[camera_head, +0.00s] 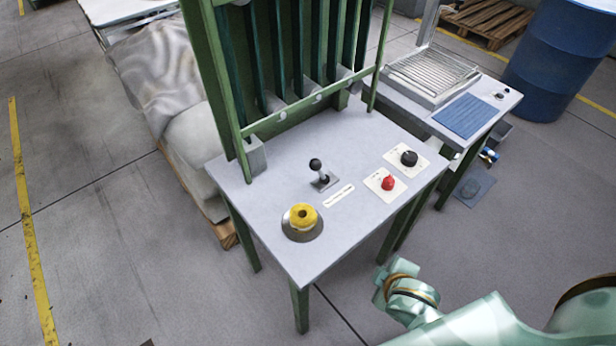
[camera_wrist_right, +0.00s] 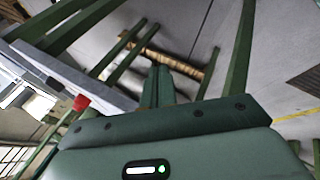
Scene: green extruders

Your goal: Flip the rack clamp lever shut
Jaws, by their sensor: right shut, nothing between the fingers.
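The lever (camera_head: 320,175), a short stalk with a black ball knob on a small dark base plate, stands near the middle of the grey table in the head view. Its ball end leans slightly toward the rack; I cannot tell its latch state. The green rack (camera_head: 290,115) with tall slats rises behind it. My right arm comes in from the lower right of the head view, in front of the table and apart from it. In the right wrist view my right gripper (camera_wrist_right: 158,86) is shut and empty, with the floor beyond. My left gripper is in neither view.
On the tabletop (camera_head: 250,205) are a yellow ring-shaped button (camera_head: 302,217), a red knob (camera_head: 388,183) and a black knob (camera_head: 408,158). The red knob also shows in the right wrist view (camera_wrist_right: 81,102). A second table with a blue pad (camera_head: 468,116) and a blue drum (camera_head: 560,62) stand at right.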

